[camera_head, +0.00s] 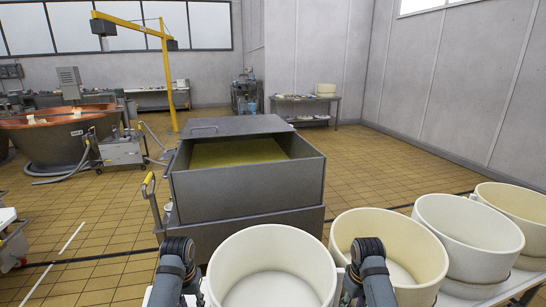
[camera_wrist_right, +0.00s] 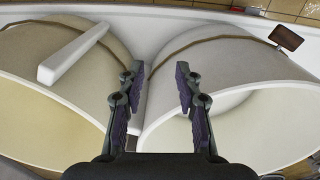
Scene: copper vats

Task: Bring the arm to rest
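My right gripper (camera_wrist_right: 160,70) shows in the right wrist view with its two dark fingers apart and nothing between them. It is over the gap between two pale tubs, a cream one (camera_wrist_right: 35,105) at the left and a white one (camera_wrist_right: 255,125) at the right. I cannot tell whether the fingers touch either tub. In the head view, dark joints and links of my two arms rise at the bottom, one on each side of a white tub (camera_head: 272,245). Neither gripper can be made out there, and my left gripper is hidden or out of frame.
Several pale tubs stand in a row at the right, including a cream tub (camera_head: 395,235) and a white tub (camera_head: 468,235). A grey metal vat (camera_head: 245,190) with yellow contents stands ahead. A copper vat (camera_head: 55,140) is at the left. Tiled floor (camera_head: 375,165) is clear at the right.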

